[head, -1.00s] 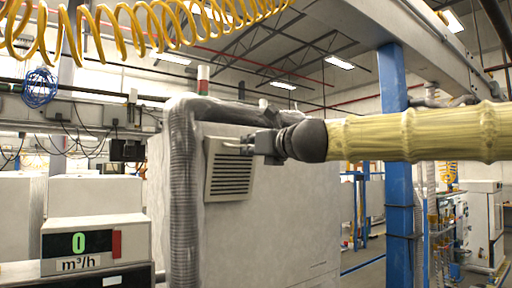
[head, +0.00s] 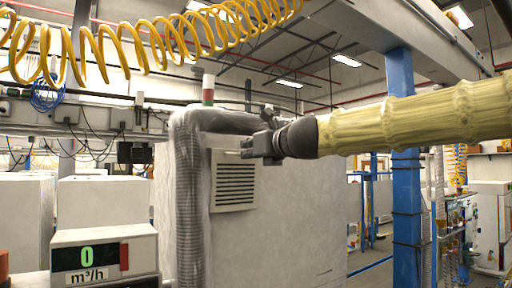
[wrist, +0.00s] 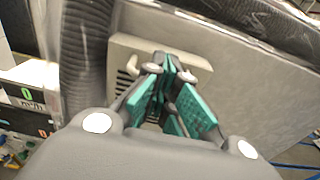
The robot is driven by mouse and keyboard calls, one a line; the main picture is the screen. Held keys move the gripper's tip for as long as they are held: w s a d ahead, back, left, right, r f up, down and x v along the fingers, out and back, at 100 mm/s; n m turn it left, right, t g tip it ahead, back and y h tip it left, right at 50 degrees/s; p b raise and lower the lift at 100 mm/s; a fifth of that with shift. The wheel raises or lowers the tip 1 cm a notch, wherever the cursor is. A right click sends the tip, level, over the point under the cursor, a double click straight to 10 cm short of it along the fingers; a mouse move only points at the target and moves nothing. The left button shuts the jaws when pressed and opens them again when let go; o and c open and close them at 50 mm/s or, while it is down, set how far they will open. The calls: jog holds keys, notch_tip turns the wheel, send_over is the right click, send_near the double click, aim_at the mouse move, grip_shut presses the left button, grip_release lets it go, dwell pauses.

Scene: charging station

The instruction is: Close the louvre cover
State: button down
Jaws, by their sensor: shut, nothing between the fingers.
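The louvre cover (head: 234,182) is a beige panel with dark horizontal slats on the front of a pale grey cabinet. It looks nearly flat against the cabinet; I cannot tell whether a gap remains. In the wrist view its frame (wrist: 125,50) and a small pale handle (wrist: 133,66) show left of my fingers, which hide part of the slats. My gripper (head: 244,149) is at the cover's upper right part, shut and empty. Its teal-padded fingers (wrist: 170,68) point at the panel in the wrist view. I cannot tell whether they touch it.
The grey cabinet (head: 300,200) has a thick ribbed hose (head: 187,215) down its left side. A meter box (head: 103,245) reading 0 stands at lower left. A yellow coiled hose (head: 150,45) hangs above. A blue post (head: 404,180) stands to the right, behind my arm.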

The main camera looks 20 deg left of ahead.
jog(key=shift+w+a+r+p, duration=0.15)
jog(key=shift+a+r+p, duration=0.1)
jog(key=shift+a+p, duration=0.15)
jog(key=shift+w, duration=0.15)
dwell(0.4)
jog(key=s+d+r, duration=0.3)
jog(key=d+r, duration=0.2)
jog(key=r, duration=0.2)
jog(key=shift+s+r, duration=0.2)
jog(key=shift+s, duration=0.1)
dwell(0.7)
